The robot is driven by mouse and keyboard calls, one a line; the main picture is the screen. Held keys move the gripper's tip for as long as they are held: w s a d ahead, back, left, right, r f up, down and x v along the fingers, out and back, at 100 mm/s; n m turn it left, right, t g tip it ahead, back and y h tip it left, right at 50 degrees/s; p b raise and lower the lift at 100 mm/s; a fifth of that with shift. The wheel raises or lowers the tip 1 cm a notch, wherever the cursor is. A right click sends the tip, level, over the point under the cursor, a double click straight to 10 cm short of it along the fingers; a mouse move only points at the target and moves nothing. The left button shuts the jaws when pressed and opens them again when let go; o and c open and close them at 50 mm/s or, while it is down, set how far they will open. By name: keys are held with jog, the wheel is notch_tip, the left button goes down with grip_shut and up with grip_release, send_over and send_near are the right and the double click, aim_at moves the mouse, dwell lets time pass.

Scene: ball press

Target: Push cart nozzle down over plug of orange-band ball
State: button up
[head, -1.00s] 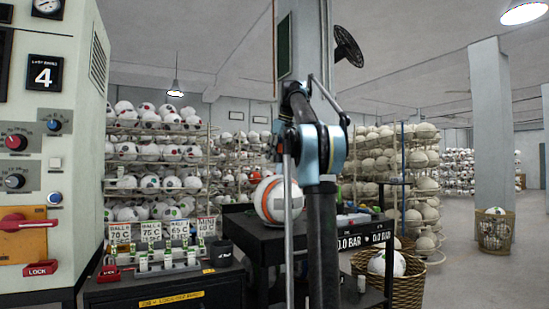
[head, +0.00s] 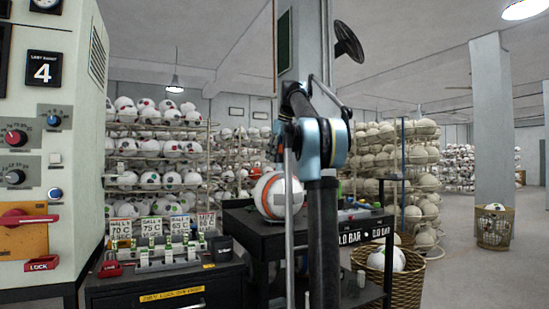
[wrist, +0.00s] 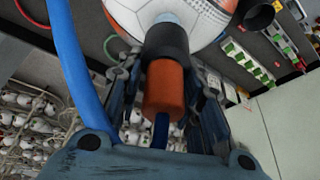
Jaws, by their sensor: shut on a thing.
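The orange-band ball (head: 268,197) is white with orange and grey bands and sits on the black cart's top (head: 240,222), partly behind my arm. In the wrist view the ball (wrist: 205,22) fills the top middle. My gripper (wrist: 166,78) is shut on the nozzle (wrist: 164,90), which has an orange body, a black collar and a pale blue-grey tip. The tip points at the ball and overlaps its edge; I cannot tell whether it touches. The plug is not distinguishable. My gripper is hidden in the head view.
A blue hose (wrist: 66,60) runs along the left of the wrist view. A machine panel (head: 40,130) stands at the left, with a black cabinet (head: 165,292) holding labelled cards beside it. A wicker basket (head: 400,283) stands right of the cart. Open floor lies farther right.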

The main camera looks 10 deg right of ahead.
jog(key=shift+f, duration=0.6)
jog(key=o, duration=1.3)
jog(key=v, duration=1.1)
jog(key=shift+s+d+r, duration=0.1)
jog(key=shift+d+r, duration=0.1)
jog(key=shift+r, duration=0.15)
